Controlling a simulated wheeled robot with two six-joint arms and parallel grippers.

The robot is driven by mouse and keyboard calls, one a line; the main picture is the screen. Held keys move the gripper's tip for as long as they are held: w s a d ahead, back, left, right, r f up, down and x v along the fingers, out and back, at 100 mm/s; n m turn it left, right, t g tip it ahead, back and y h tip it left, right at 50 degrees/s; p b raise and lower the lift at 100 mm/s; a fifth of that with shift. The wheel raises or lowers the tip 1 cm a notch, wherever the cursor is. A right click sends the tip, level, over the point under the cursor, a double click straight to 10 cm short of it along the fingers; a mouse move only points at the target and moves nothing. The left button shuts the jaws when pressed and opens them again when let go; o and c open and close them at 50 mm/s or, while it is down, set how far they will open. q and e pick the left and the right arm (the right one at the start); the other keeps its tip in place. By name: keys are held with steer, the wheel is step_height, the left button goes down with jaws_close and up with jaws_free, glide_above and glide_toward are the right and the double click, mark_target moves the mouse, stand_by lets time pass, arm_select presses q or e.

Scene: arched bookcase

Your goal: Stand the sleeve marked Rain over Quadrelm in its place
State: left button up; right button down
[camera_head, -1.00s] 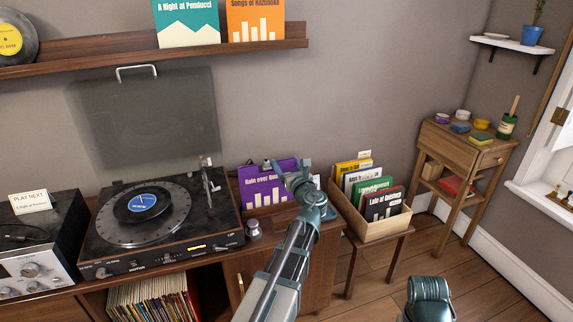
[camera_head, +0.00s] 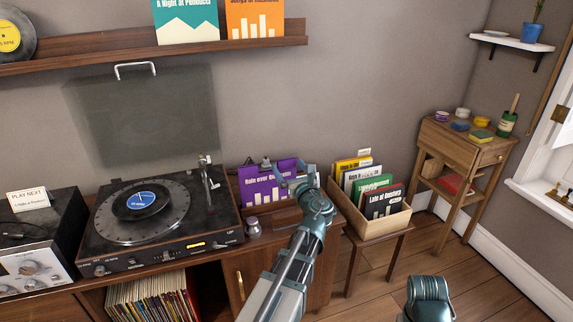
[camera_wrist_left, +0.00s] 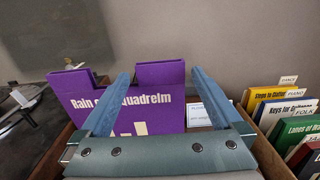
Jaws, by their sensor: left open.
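The purple sleeve marked Rain over Quadrelm (camera_head: 258,187) stands leaning in a low wooden holder (camera_head: 285,218), right of the turntable. In the left wrist view the sleeve (camera_wrist_left: 157,97) faces me, with a dip in its top edge and its title partly covered by a finger. My left gripper (camera_head: 288,172) is open and empty at the sleeve's top right part. In the left wrist view its two fingers (camera_wrist_left: 158,74) are spread wide in front of the sleeve. I cannot tell whether they touch it.
A crate (camera_head: 375,227) of upright sleeves with divider tabs stands right of the holder on a small stand. The turntable (camera_head: 150,225) with a blue-labelled record is at left. Two sleeves stand on the wall shelf (camera_head: 120,52). A side table (camera_head: 462,145) is at right.

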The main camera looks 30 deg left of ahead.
arm_select(q)
steer(key=v, duration=1)
steer(key=shift+s+d, duration=0.1)
steer(key=shift+s, duration=0.05)
steer(key=s+d+f+n+g+h, duration=0.3)
steer(key=d+f+n, duration=0.2)
steer(key=f+n, duration=0.2)
steer(key=s+d+f+n+g+h, duration=0.2)
steer(key=s+d+f+n+g, duration=0.15)
steer(key=f+n, duration=0.3)
steer(key=s+d+f+n+g+h, duration=0.35)
steer(key=s+d, duration=0.25)
steer(key=d, duration=0.3)
steer(key=s+d+f+n+g+h, duration=0.2)
steer(key=s+d+f+n+h, duration=0.3)
steer(key=d, duration=0.5)
step_height(320, 180, up, 31)
steer(key=p, duration=3)
steer(key=shift+s+a+y+p, duration=0.35)
steer(key=shift+s+a+y, duration=0.1)
steer(key=shift+f, duration=0.1)
